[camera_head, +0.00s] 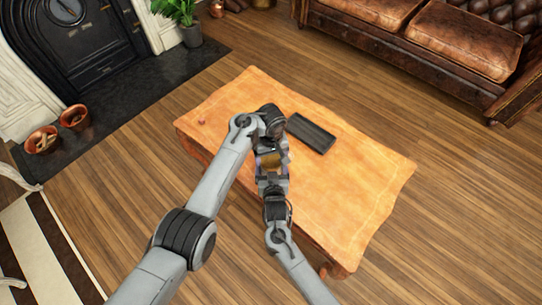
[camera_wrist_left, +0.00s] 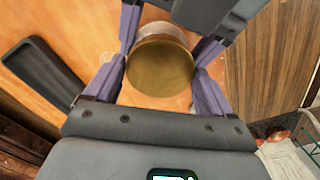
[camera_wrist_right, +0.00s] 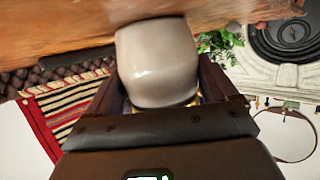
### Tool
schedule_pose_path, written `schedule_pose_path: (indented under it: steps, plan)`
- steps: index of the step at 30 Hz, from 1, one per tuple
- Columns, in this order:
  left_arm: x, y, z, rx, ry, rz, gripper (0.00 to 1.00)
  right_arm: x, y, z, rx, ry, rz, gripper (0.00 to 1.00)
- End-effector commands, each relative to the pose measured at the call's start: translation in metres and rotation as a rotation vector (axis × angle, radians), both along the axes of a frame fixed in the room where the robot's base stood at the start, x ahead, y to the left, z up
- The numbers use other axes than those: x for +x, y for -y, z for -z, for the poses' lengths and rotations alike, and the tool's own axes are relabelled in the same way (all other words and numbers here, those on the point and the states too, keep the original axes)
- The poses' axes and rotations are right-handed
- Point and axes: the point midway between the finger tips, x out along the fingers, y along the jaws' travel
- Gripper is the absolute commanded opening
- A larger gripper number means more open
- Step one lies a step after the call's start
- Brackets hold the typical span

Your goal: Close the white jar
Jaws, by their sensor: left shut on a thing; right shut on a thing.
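The white jar (camera_wrist_right: 157,62) is between the fingers of my right gripper (camera_head: 271,172), which is shut on it. In the left wrist view a round, brass-coloured lid (camera_wrist_left: 160,68) lies between the purple fingers of my left gripper (camera_wrist_left: 165,45), which is shut on it. The lid also shows as a small brown-gold patch in the head view (camera_head: 270,160), where both grippers meet above the table. A pale rim shows along the lid's far edge. I cannot tell whether the lid sits fully on the jar.
The wooden table (camera_head: 355,190) is mostly bare. A dark rectangular tray (camera_head: 312,133) lies right of my grippers. It also shows in the left wrist view (camera_wrist_left: 45,75). A small red thing (camera_head: 201,121) lies near the table's left corner. A leather sofa (camera_head: 440,45) stands beyond.

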Motion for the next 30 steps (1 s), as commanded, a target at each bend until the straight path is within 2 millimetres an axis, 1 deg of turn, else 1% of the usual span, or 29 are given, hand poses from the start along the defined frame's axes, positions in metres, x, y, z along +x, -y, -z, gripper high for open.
schedule_pose_path:
  steps: [3, 9, 12, 15, 18, 26, 27, 29, 30]
  plan:
    - [0.0001, -0.0008, 0.0001, 0.003, -0.002, 0.295, 0.47, 0.0002, 0.0006, 0.0003, 0.0, -0.001, 0.001, 0.01]
    - [0.0004, -0.0008, 0.0001, 0.004, -0.002, 0.831, 0.47, 0.0002, 0.0008, 0.0002, 0.0, -0.001, 0.001, 0.01]
    - [0.0004, -0.0005, 0.0002, 0.003, -0.002, 1.036, 0.47, 0.0003, 0.0008, 0.0003, 0.0, 0.0, 0.001, 0.01]
    - [0.0, -0.0004, 0.0008, 0.002, -0.002, 1.162, 0.47, 0.0003, 0.0008, 0.0002, 0.0, 0.0, 0.001, 0.01]
    - [0.0, -0.0004, 0.0009, 0.001, -0.001, 1.214, 0.47, 0.0003, 0.0008, 0.0002, 0.0, 0.0, 0.001, 0.01]
    - [0.0, -0.0004, 0.001, 0.0, -0.001, 1.217, 0.47, 0.0002, 0.0008, 0.0002, 0.0, 0.0, 0.001, 0.01]
    - [0.0, -0.0004, 0.001, 0.0, -0.001, 1.217, 0.88, 0.0002, 0.0008, 0.0002, 0.0, 0.0, 0.001, 0.01]
    - [0.0, -0.0004, 0.001, 0.0, -0.001, 1.216, 0.97, 0.0002, 0.0009, 0.0002, 0.0, 0.0, 0.001, 0.01]
    - [0.0, -0.0004, 0.001, 0.0, -0.001, 1.216, 1.0, 0.0002, 0.0009, 0.0002, 0.0, 0.0, 0.001, 0.01]
